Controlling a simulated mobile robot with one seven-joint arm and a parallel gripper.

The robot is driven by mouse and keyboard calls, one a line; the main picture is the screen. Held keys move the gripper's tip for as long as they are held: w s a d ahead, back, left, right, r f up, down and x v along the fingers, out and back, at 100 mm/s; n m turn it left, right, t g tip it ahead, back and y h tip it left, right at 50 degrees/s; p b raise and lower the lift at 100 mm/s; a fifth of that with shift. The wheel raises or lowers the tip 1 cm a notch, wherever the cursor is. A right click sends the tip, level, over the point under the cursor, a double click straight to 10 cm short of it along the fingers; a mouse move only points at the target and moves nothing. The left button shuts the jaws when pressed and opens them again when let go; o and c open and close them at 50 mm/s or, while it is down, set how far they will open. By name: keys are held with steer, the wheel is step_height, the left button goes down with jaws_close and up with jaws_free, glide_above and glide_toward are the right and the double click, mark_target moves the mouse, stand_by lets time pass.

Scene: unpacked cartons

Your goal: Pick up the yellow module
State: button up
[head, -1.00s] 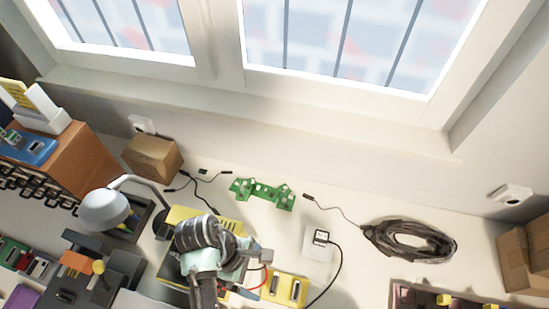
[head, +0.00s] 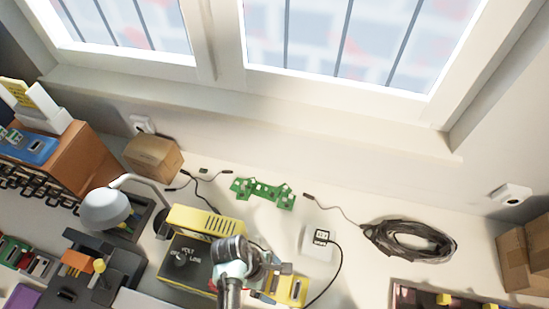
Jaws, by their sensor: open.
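The yellow module (head: 298,291) is a small flat block with dark-edged slots. It lies on the table at the lower middle of the head view, right of a dark device with a yellow top. My gripper (head: 282,270) is over the module's left and upper part and hides some of it. The gripper is open, and its fingers are small and partly hidden by my wrist. I cannot tell whether they touch the module.
The yellow-topped device (head: 207,222) stands close on the left. A white socket box (head: 319,243) with a black cable is just right. A green circuit board (head: 263,193) and a coiled black cable (head: 410,240) lie farther back. A dark-rimmed tray (head: 398,294) is at the lower right.

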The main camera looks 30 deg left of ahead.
mark_target(274, 282)
jaws_close()
stand_by(0.4)
steer(key=shift+r, duration=0.1)
step_height(274, 282, up, 10)
steer(key=shift+f+p, duration=0.1)
steer(key=shift+p, duration=0.25)
stand_by(0.5)
